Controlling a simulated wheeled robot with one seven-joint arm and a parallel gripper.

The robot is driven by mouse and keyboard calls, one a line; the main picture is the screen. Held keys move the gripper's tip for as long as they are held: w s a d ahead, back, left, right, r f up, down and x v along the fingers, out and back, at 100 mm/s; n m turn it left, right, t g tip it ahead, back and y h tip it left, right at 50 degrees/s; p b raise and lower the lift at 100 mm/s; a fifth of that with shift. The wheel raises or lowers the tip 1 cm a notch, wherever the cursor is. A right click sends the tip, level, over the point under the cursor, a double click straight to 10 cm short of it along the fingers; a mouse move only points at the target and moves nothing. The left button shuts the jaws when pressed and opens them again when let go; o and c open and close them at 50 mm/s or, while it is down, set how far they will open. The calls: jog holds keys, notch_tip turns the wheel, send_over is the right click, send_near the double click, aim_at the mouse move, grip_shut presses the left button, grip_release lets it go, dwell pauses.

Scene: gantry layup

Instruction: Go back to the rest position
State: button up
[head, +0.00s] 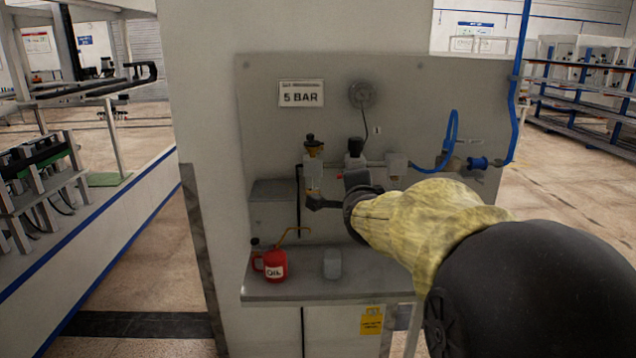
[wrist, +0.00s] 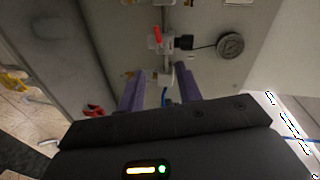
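My gripper (head: 318,201) is in front of the grey panel (head: 440,90), just below the valve with a brass-coloured and black top (head: 313,148). My arm reaches in from the lower right in a yellow cover. In the wrist view, the two purple fingers of my gripper (wrist: 160,88) stand apart, with nothing seen held between them. A pale fitting (wrist: 166,74) and a bit of blue tube show beyond the gap. Whether the fingers touch a fitting I cannot tell.
A red oil can (head: 275,264) and a grey cup (head: 333,264) stand on the shelf (head: 310,288) below. A round gauge (head: 362,94), a 5 BAR sign (head: 301,94) and a blue hose (head: 452,140) are on the panel. Open floor (head: 160,240) lies left.

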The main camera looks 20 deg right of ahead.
jog(key=s+a+f+n+g+y+p, duration=0.4)
jog(key=s+a+f+n+g+p, duration=0.15)
jog(key=a+f+n, duration=0.45)
jog(key=s+a+f+n+g+p, duration=0.1)
jog(key=s+f+n+g, duration=0.2)
jog(key=s, duration=0.5)
jog(key=s+a+f+n+g+p, duration=0.1)
jog(key=s+a+f+n+g, duration=0.1)
jog(key=s+f+n, duration=0.4)
jog(key=shift+s+a+f+g+y+p, duration=0.35)
jog(key=shift+s+g, duration=0.5)
jog(key=shift+s, duration=0.4)
jog(key=shift+o, duration=0.2)
dwell(0.3)
